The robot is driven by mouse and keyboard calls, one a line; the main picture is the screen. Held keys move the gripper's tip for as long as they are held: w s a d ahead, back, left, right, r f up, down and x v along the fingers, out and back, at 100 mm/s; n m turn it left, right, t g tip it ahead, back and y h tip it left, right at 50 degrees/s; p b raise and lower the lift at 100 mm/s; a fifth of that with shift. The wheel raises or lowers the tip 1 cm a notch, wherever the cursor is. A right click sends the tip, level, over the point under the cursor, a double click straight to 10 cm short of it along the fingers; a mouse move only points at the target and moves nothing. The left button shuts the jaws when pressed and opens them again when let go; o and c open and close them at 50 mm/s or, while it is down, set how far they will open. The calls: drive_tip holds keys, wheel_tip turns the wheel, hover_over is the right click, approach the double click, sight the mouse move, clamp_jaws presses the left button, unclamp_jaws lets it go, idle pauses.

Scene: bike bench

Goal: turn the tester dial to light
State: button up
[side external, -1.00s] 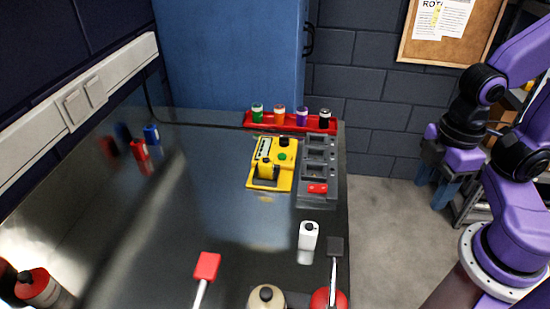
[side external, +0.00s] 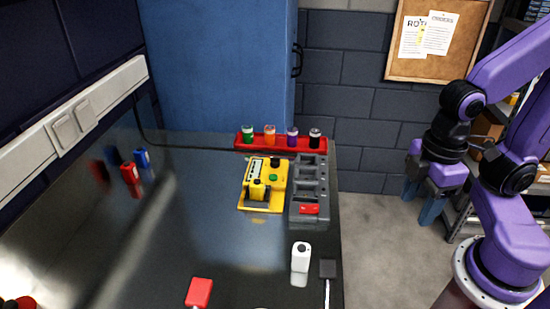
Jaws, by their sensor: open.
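The yellow tester (side external: 249,202) sits on the dark bench, left of a grey slotted holder. A black dial-like knob (side external: 275,162) stands at its back right, with a green button (side external: 273,178) below it. A white scale strip (side external: 256,169) runs along its left part, and a black part with a yellow post stands at its front. The dial's setting is too small to read. My gripper (side external: 432,212) hangs at the right, fingers down, beyond the bench edge and well apart from the tester. It is open and nothing shows between its fingers.
The grey slotted holder (side external: 296,199) with a red piece stands beside the tester. A red tray (side external: 281,144) with several coloured-top containers lies behind. A white bottle (side external: 300,262), red-headed tool (side external: 200,291) and black-headed tool (side external: 327,268) are in front. The bench middle is clear.

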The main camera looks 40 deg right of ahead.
drive_tip(key=w+a+r+m, duration=0.1)
drive_tip(key=w+a+r, duration=0.15)
drive_tip(key=w, duration=0.25)
drive_tip(key=w+a+r+m, duration=0.1)
drive_tip(key=w+a, duration=0.2)
drive_tip(key=w, duration=0.2)
wheel_tip(320, 180, up, 4)
drive_tip(key=f+m, duration=0.1)
drive_tip(key=m, duration=0.5)
hover_over(275, 158)
wheel_tip(275, 158, down, 16)
clamp_jaws()
